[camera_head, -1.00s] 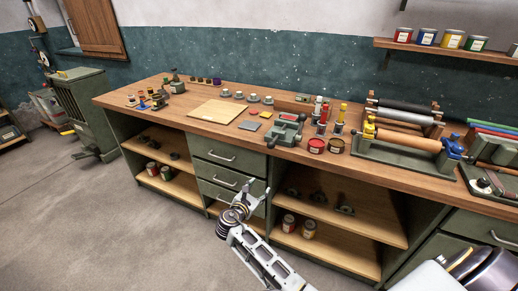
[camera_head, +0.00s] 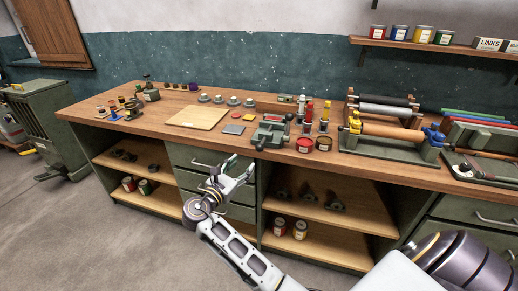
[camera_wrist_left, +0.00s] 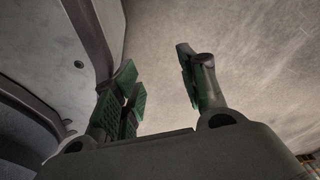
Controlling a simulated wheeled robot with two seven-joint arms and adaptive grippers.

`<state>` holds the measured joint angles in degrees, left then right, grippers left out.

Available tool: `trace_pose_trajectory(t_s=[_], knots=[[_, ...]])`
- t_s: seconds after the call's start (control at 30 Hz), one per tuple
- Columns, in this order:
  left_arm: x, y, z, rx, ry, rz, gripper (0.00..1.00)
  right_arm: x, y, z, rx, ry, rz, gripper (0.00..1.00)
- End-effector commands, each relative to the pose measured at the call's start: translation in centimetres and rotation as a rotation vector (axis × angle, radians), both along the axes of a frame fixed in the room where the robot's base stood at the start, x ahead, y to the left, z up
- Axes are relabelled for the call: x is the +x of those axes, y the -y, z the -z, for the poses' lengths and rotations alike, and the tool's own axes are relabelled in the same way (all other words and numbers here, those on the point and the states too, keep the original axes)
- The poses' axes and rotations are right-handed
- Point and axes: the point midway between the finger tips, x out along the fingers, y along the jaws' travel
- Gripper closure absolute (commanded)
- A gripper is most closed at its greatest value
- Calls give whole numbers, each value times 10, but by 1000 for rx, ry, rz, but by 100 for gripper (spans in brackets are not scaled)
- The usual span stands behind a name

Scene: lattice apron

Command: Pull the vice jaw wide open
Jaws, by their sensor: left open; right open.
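The green-grey vice (camera_head: 270,132) stands at the front edge of the wooden workbench, left of two round red-and-dark tins. Its jaw gap is too small to judge in the head view. My right gripper (camera_head: 239,168) is open and empty in front of the drawers. In the picture it shows below and left of the vice, clearly apart from it. My left gripper (camera_wrist_left: 158,78) shows only in the left wrist view. It is open, with nothing between its green-padded fingers and the pale floor behind.
Drawers and open shelves lie beneath. A wall shelf (camera_head: 470,49) holds paint tins. The floor in front is clear.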

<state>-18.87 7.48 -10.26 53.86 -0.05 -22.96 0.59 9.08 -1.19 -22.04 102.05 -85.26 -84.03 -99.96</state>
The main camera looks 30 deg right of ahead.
Motion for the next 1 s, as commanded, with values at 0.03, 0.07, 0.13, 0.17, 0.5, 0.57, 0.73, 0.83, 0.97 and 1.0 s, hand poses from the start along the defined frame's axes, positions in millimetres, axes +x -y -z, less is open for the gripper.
trace_pose_trajectory(t_s=[0.03,0.07,0.13,0.17,0.5,0.57,0.73,0.83,0.97,1.0], knots=[[0,0,0,0,0,0,58,1,1,0,0,0,0,48],[0,0,0,0,0,0,58,1,2,0,-1,0,0,48],[0,0,0,0,1,0,58,2,4,0,-1,0,0,48],[0,0,0,0,1,0,58,3,6,0,-1,0,1,48],[2,1,1,0,-1,0,58,20,36,0,-1,0,1,48],[2,1,1,0,-1,0,58,24,44,0,-2,1,1,48],[5,2,0,0,2,0,58,35,63,1,-1,0,1,48],[7,2,-1,-3,7,0,58,42,75,0,-1,0,0,48],[12,4,-2,-4,13,0,58,50,89,1,-1,0,0,48],[13,4,-3,-4,14,0,58,53,94,0,-1,0,0,48]])
